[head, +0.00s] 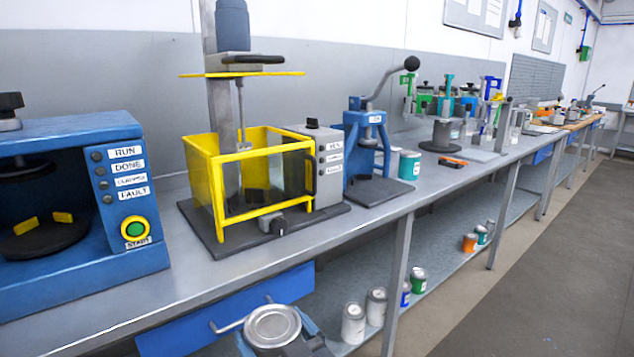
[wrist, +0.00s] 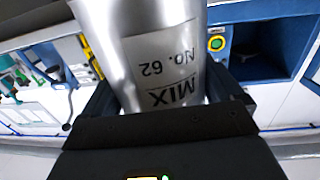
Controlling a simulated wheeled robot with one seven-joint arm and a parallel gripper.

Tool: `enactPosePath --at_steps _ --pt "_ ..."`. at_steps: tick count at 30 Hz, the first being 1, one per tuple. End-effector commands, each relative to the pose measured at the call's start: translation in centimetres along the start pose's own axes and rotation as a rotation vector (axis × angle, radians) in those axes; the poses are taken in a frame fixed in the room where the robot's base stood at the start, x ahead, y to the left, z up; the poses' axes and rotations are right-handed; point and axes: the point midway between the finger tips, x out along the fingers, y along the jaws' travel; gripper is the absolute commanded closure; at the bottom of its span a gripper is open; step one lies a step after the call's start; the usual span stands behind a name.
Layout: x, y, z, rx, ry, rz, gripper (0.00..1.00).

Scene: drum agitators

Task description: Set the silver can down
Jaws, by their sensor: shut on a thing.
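The silver can (head: 272,326) is low in the head view, in front of the bench's front edge and the blue drawer. Its round lid faces up. My gripper (head: 285,347) is shut on it, with a blue finger part on one side and a dark part on the other. In the wrist view, the can (wrist: 150,45) fills the middle between the fingers of my gripper (wrist: 165,103). Its label reads "MIX No. 62" upside down in that picture. The can's base is out of sight in the head view.
The grey bench (head: 120,310) holds a blue machine (head: 80,200), a yellow-guarded drum agitator (head: 250,180) and a blue press (head: 368,150). A blue drawer (head: 190,338) with a handle is under the front edge. Several cans stand on the lower shelf (head: 335,285). A bare strip runs along the bench front.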

Motion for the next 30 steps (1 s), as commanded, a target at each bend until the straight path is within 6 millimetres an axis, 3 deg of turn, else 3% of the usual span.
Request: enactPosePath --at_steps 1,3,14,21,27,30 --pt "-0.9 1.5 1.9 0.001 -0.005 0.041 0.53" --pt "-2.0 3.3 4.0 0.002 -0.004 0.093 0.53" --pt "-8.7 10.7 12.3 0.000 -0.001 0.308 0.53" --pt "-15.8 15.3 18.1 0.001 -0.004 0.457 0.53" --pt "-20.9 18.0 21.0 0.001 0.000 0.547 0.53" --pt "-22.2 18.5 21.6 0.002 0.003 0.568 0.53"
